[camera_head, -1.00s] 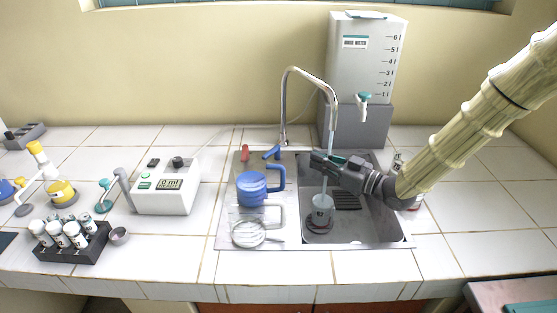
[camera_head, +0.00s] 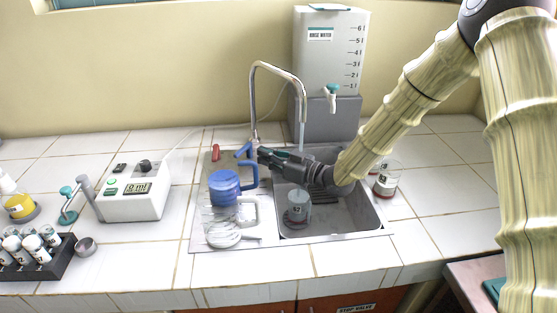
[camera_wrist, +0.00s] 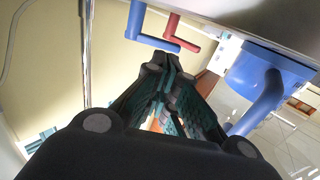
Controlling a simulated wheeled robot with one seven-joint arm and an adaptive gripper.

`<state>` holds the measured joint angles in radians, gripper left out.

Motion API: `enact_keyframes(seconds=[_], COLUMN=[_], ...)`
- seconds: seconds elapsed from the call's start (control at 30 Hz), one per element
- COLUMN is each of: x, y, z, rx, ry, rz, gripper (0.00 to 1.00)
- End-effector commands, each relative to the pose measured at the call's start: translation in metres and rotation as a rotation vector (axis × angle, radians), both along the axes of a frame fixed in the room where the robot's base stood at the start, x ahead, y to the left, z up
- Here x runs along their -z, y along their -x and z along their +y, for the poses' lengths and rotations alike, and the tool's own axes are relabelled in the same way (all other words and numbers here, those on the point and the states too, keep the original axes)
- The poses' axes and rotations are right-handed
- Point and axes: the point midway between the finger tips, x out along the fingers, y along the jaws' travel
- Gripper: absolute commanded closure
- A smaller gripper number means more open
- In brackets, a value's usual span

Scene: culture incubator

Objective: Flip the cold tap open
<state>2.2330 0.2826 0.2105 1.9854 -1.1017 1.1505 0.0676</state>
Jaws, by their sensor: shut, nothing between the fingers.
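The cold tap is a blue lever (camera_head: 243,150) behind the sink's left part, beside the foot of the curved metal spout (camera_head: 253,100). My gripper (camera_head: 262,155) is shut and empty, pointing left over the sink, close to the right of the blue lever. A pale bluish stream hangs below the spout's end, partly hidden behind my gripper.
A blue jug (camera_head: 224,188) stands on the drainboard close in front of the blue lever; its handle is near my gripper. A cup (camera_head: 298,207) stands in the sink basin (camera_head: 345,215). A rinse water tank (camera_head: 330,60) stands behind. Jars (camera_head: 386,182) stand at the right.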

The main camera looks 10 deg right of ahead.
Motion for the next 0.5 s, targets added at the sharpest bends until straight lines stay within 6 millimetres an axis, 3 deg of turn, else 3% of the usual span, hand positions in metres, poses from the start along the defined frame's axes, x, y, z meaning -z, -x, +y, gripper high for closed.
enact_keyframes(seconds=[0.2, 0.5], x=[-0.001, 0.000], y=[-0.019, -0.032], z=[0.028, 0.045], rx=[-0.001, 0.000], ry=[0.001, 0.000], rz=[-0.001, 0.000], gripper=[1.00, 1.00])
